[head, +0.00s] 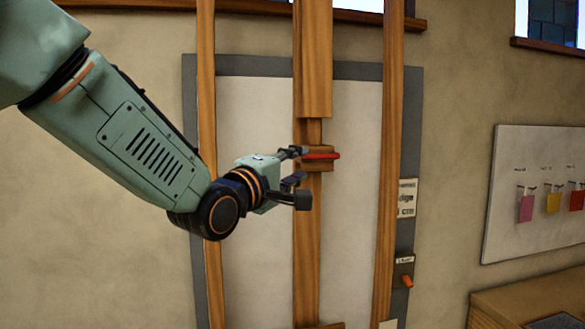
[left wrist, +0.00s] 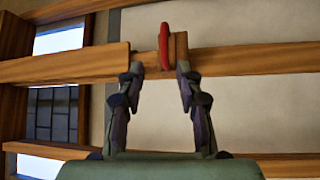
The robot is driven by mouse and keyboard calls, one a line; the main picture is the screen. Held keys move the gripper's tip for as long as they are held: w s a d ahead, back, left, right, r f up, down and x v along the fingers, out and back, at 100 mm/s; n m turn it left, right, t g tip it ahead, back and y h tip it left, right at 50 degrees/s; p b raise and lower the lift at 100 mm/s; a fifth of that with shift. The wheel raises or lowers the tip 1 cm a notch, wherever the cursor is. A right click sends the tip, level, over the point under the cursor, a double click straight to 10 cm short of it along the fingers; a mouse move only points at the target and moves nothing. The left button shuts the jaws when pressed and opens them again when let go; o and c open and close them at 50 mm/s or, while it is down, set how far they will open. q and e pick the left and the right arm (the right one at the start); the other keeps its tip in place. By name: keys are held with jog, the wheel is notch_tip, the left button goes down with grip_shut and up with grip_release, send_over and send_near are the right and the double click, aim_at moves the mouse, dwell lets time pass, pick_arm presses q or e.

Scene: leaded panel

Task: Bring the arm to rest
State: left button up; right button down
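My left gripper (head: 303,178) is open in front of the middle wooden post (head: 307,240), with its fingers spread one above the other. It is empty. A red handle (head: 323,156) sits on a small wooden block (head: 317,164) on that post, close to the upper fingertip. In the left wrist view the two spread fingertips (left wrist: 158,76) frame the post, and the red handle (left wrist: 165,46) stands between and beyond them. I cannot tell whether a fingertip touches the block. My right gripper is in neither view.
A pale panel with a grey border (head: 345,69) stands behind upright wooden rails (head: 388,190). A small box with an orange lever (head: 407,281) is at its right. A white board (head: 530,225) with coloured tags hangs further right, above a wooden bench (head: 520,300).

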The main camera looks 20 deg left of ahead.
pick_arm(q)
jog(key=shift+s+a, duration=0.1)
jog(key=shift+s, duration=0.35)
